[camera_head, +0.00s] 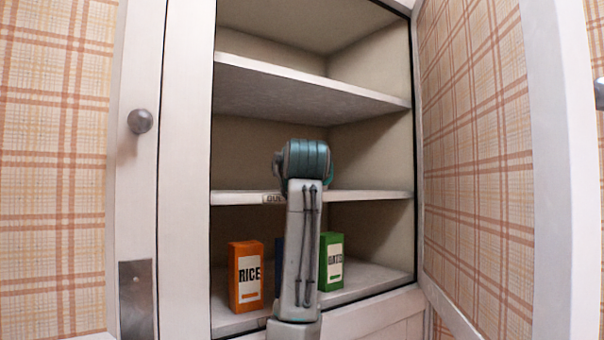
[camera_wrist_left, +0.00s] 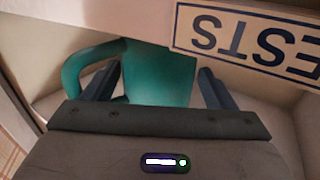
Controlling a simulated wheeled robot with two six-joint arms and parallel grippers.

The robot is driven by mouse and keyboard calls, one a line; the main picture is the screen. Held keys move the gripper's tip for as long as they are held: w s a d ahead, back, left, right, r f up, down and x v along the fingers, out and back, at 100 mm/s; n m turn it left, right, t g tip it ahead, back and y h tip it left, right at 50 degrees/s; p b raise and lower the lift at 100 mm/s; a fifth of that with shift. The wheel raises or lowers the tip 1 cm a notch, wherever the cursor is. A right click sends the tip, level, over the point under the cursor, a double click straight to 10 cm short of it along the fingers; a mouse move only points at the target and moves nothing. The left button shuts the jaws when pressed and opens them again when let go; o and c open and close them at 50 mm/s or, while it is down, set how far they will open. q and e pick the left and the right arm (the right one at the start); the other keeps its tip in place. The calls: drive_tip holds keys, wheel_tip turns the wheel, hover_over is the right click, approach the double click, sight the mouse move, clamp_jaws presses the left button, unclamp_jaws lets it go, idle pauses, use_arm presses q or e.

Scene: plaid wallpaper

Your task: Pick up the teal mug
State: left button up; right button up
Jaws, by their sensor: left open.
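The teal mug (camera_wrist_left: 160,75) fills the middle of the left wrist view, with its handle (camera_wrist_left: 76,68) at the left. In the head view only a teal sliver of the mug (camera_head: 330,174) shows beside my wrist, at the middle shelf; my arm hides the rest. My left gripper (camera_wrist_left: 160,72) is open, with one finger on each side of the mug body. The left finger in that view overlaps the handle's opening. I cannot tell whether the fingers touch the mug. My right gripper is not in view.
The middle shelf's edge (camera_head: 373,196) bears a label (camera_head: 273,198), upside down in the wrist view. An orange rice box (camera_head: 246,276), a mostly hidden blue item (camera_head: 279,265) and a green box (camera_head: 332,262) stand below. The cabinet door (camera_head: 480,150) is open at the right. The top shelf looks empty.

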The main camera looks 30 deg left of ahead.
use_arm(q)
drive_tip(key=c, duration=0.5)
drive_tip(key=shift+d, duration=0.1)
drive_tip(key=c, duration=0.4)
drive_tip(key=shift+s+r, duration=0.1)
